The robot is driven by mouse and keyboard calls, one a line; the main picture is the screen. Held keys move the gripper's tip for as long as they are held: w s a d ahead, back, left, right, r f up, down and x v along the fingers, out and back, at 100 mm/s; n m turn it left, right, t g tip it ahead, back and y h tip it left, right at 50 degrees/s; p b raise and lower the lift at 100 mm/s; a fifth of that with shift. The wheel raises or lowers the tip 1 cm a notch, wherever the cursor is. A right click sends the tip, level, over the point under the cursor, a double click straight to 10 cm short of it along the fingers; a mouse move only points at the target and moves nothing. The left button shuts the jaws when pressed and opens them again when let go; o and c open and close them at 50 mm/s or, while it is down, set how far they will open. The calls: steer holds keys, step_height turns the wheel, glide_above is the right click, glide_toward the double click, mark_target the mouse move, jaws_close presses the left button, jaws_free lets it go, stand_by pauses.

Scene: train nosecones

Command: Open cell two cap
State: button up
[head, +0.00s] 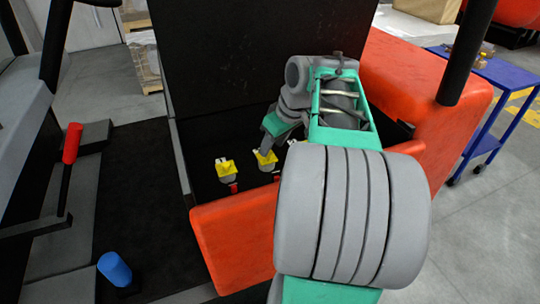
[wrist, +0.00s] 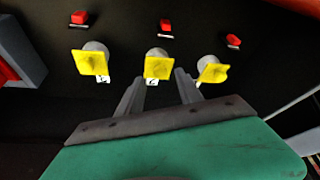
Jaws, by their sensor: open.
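Three yellow caps on grey cylindrical fittings stand in a row on the black panel. The middle cap (wrist: 158,67) bears a small tag that seems to read 2; it also shows in the head view (head: 265,157). The left cap (wrist: 90,63) and the right cap (wrist: 213,73) flank it in the wrist view. My gripper (wrist: 160,80) is open and empty, with its two grey fingers on either side of the middle cap's near edge. In the head view my gripper (head: 270,138) is just above the middle cap, and my arm mostly hides the third cap. Contact cannot be told.
Small red blocks (wrist: 165,25) sit behind the caps in the wrist view. An orange-red housing (head: 235,240) borders the black recess, and a tall black panel (head: 230,50) rises behind it. A red-handled lever (head: 72,142) and a blue knob (head: 114,268) stand at left.

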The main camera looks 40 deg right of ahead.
steer(key=x, duration=0.2)
steer(key=shift+w+f, duration=0.2)
steer(key=shift+f, duration=0.15)
steer(key=shift+c, duration=0.5)
jaws_close()
